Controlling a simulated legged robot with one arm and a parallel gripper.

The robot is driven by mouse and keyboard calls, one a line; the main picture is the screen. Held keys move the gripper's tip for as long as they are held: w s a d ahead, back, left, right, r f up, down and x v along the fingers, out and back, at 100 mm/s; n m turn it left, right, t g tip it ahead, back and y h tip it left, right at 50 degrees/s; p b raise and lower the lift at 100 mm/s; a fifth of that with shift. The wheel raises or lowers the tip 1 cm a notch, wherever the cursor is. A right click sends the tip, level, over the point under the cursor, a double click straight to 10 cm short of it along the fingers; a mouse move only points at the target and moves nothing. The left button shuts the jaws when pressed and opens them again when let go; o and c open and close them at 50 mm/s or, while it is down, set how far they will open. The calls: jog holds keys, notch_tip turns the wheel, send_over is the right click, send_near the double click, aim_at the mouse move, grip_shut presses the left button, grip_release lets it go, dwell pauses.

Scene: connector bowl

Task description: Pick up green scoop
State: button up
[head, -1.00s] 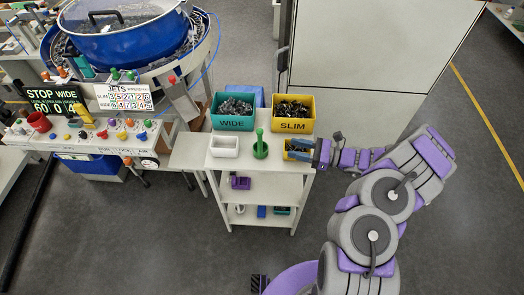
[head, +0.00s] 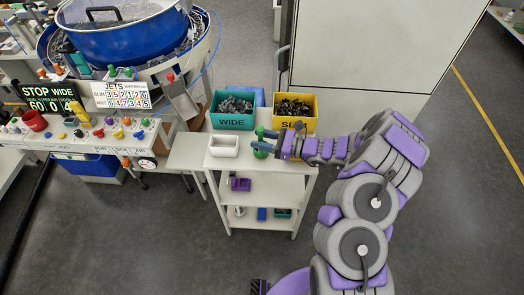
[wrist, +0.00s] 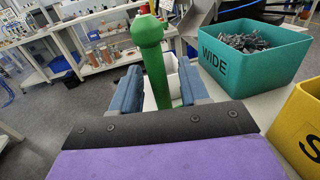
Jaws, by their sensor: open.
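The green scoop (head: 260,143) stands upright on the top of the small shelf cart. In the wrist view the green scoop (wrist: 152,60) rises between my two blue fingers, its rounded top above them. My gripper (head: 265,143) is open, with a finger on either side of the scoop. The wrist view shows my gripper (wrist: 157,88) with a gap at its fingers. I cannot tell whether either finger touches the scoop. The lower part of the scoop is hidden behind my gripper.
A white bin (head: 223,146) stands left of the scoop. The teal WIDE bin (head: 232,121) and the yellow SLIM bin (head: 309,123), both filled with parts, stand behind. The shelf cart (head: 210,164) has lower shelves with small items. A tall pale cabinet (head: 370,60) stands behind right.

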jog(key=shift+a, duration=0.4)
jog(key=shift+c, duration=0.3)
jog(key=shift+d, duration=0.4)
jog(key=c, duration=0.6)
grip_shut()
jog(key=shift+a, duration=0.15)
jog(key=shift+a, duration=0.15)
